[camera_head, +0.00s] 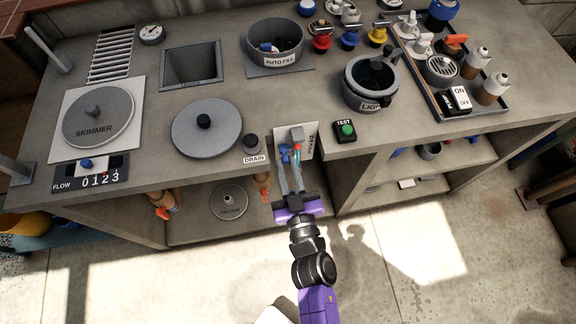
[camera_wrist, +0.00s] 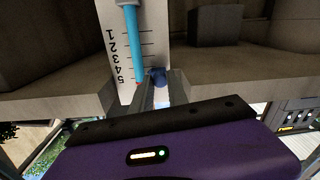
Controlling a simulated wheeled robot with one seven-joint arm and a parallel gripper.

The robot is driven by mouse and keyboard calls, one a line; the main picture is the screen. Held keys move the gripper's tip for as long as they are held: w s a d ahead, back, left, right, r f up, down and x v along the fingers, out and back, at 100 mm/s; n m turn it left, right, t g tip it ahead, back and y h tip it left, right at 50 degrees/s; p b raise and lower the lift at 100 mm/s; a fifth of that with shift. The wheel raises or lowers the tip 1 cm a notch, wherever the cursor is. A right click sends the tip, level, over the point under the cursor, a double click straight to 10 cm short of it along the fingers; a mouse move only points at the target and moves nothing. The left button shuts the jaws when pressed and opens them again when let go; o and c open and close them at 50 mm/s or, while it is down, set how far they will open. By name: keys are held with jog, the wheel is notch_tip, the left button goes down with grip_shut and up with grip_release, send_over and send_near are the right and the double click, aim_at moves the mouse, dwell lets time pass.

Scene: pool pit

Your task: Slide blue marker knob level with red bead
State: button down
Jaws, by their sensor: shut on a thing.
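The white gauge plate (camera_head: 310,136) stands at the counter's front edge, with a grey cap and a light blue tube (camera_head: 297,157). The red bead (camera_head: 297,147) shows on the tube, below the cap. My gripper (camera_head: 290,162) reaches up to the plate, its fingers shut on the blue marker knob (camera_head: 284,155). In the wrist view the blue knob (camera_wrist: 158,75) sits between the fingertips (camera_wrist: 161,82), beside the tube (camera_wrist: 133,45) and the scale marked 1 to 5. The fingers partly hide the knob and lower tube. Whether knob and bead are level is hard to tell.
The drain knob (camera_head: 251,143) is just left of the plate, and the green test button (camera_head: 345,130) just right. A shelf with a grey disc (camera_head: 229,202) lies under the counter (camera_head: 215,88). The floor in front is clear.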

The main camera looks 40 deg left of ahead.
jog(key=shift+r, duration=0.65)
jog(key=c, duration=1.3)
grip_release()
jog(key=v, duration=0.8)
jog(key=shift+p, duration=0.45)
